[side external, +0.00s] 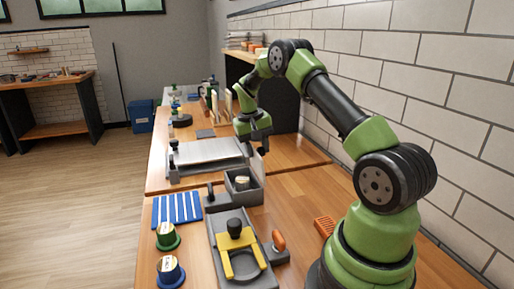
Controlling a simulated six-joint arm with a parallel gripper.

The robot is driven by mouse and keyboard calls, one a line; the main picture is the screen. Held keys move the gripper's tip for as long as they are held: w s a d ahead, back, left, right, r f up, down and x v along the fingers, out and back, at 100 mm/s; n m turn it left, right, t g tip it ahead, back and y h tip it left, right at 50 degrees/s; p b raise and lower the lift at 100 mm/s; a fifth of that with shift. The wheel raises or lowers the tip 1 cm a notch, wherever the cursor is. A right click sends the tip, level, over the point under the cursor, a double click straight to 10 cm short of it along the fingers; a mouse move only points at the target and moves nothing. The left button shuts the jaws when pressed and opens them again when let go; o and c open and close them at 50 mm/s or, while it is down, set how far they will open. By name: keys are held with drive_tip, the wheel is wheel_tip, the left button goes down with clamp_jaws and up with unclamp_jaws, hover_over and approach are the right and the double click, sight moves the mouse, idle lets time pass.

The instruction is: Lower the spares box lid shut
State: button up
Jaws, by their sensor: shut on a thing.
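The spares box (243,198) is a small grey open-topped box on the wooden table, with a pale and dark round item inside. Its grey lid (258,168) stands raised, roughly upright, at the box's far right side. My gripper (262,150) points down at the lid's upper edge and is shut on it. The fingertips are small in this view, and the exact contact is hard to make out.
A grey fixture with a yellow fork-shaped part (240,254) stands in front of the box. A blue slatted rack (177,208) lies to the left. A flat grey plate (208,151) is behind. Green (167,236) and blue (170,271) spools stand front left.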

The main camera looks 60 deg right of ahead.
drive_tip(key=shift+w+a, duration=0.1)
drive_tip(key=shift+w, duration=0.05)
drive_tip(key=shift+o, duration=0.4)
drive_tip(key=shift+w+a, duration=0.65)
drive_tip(key=shift+a, duration=0.05)
drive_tip(key=shift+o, duration=0.7)
drive_tip(key=shift+w+a+f, duration=0.4)
drive_tip(key=shift+w+a, duration=0.25)
drive_tip(key=shift+a, duration=0.05)
drive_tip(key=shift+o, duration=0.2)
drive_tip(key=shift+w+a+f, duration=0.9)
drive_tip(key=shift+a+f, duration=0.05)
drive_tip(key=shift+w+a+f, duration=0.1)
drive_tip(key=shift+f, duration=0.05)
drive_tip(key=shift+c, duration=0.4)
drive_tip(key=shift+w+a+f, duration=0.1)
drive_tip(key=shift+w+f, duration=0.05)
drive_tip(key=shift+f, duration=0.1)
drive_tip(key=c, duration=0.3)
drive_tip(key=shift+w+a+f, duration=0.2)
drive_tip(key=shift+f, duration=0.1)
drive_tip(key=o, duration=0.3)
drive_tip(key=shift+w+a+f, duration=0.15)
drive_tip(key=shift+a+f, duration=0.05)
drive_tip(key=shift+f, duration=0.35)
